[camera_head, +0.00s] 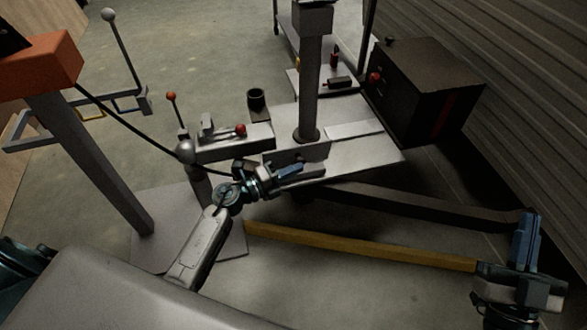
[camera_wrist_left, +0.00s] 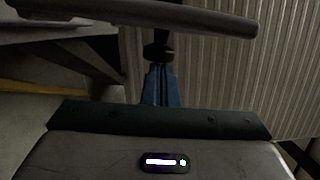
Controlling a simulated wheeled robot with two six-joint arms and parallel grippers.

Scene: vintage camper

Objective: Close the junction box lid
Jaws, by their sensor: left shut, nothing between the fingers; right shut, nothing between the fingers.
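A dark box (camera_head: 425,85) with a red knob on its left face stands at the right beside the grey metal bench; I cannot tell for sure that it is the junction box, and no raised lid can be made out. My left gripper (camera_head: 296,168) is shut and empty, at the near edge of the bench in front of the upright post. In the left wrist view its blue fingers (camera_wrist_left: 160,88) are together, below a dark rounded bar (camera_wrist_left: 160,12) that crosses the top. My right gripper (camera_head: 528,222) is shut and empty at the lower right, fingers pointing up, well apart from the box.
A grey post (camera_head: 310,85) rises from the bench (camera_head: 365,148). A lever with a red knob (camera_head: 171,97) and a dark cup (camera_head: 256,98) are left of it. An orange-topped stand (camera_head: 85,140) is at far left. A yellow bar (camera_head: 360,246) lies low in front. A corrugated wall (camera_head: 510,45) bounds the right.

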